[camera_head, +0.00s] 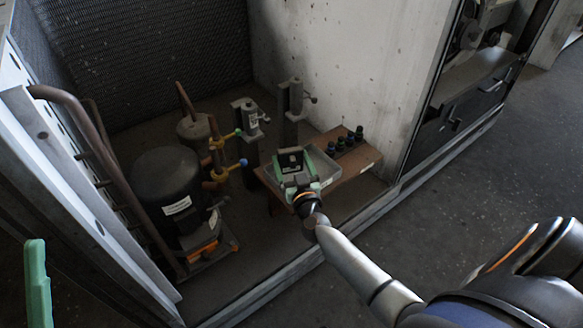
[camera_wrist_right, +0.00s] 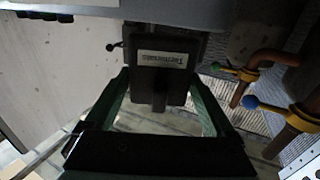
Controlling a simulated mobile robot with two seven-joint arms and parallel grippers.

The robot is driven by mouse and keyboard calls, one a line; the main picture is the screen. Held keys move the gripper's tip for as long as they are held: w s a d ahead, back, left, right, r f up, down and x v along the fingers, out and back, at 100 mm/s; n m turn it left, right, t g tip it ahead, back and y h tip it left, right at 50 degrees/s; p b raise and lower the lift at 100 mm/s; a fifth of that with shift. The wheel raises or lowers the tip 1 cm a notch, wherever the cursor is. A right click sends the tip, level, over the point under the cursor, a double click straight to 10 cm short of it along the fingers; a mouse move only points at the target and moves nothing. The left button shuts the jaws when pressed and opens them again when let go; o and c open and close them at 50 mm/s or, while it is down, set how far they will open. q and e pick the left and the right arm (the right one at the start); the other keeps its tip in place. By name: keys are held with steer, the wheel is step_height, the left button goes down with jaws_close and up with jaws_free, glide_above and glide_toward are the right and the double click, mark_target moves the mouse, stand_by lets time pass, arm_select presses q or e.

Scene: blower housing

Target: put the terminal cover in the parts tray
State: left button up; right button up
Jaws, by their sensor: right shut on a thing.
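The terminal cover (camera_head: 291,158) is a black block with a pale label. It also shows in the right wrist view (camera_wrist_right: 160,70), label facing the camera. My right gripper (camera_head: 294,165), with green fingers, is shut on it; in the right wrist view the fingertips (camera_wrist_right: 160,83) lie at its two sides. In the head view the cover appears over the grey parts tray (camera_head: 324,168); its height above the tray floor is hard to tell. The gripper hides part of the tray. One green finger of my left gripper (camera_head: 37,285) shows at the lower left edge.
The tray sits on a brown wooden board (camera_head: 362,158) with several dark knobbed pieces (camera_head: 340,143) at its back right. A pale wall (camera_head: 345,70) rises behind.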

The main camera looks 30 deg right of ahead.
steer(key=shift+r, duration=0.1)
steer(key=shift+f, duration=0.65)
steer(key=o, duration=1.1)
steer(key=shift+r, duration=0.1)
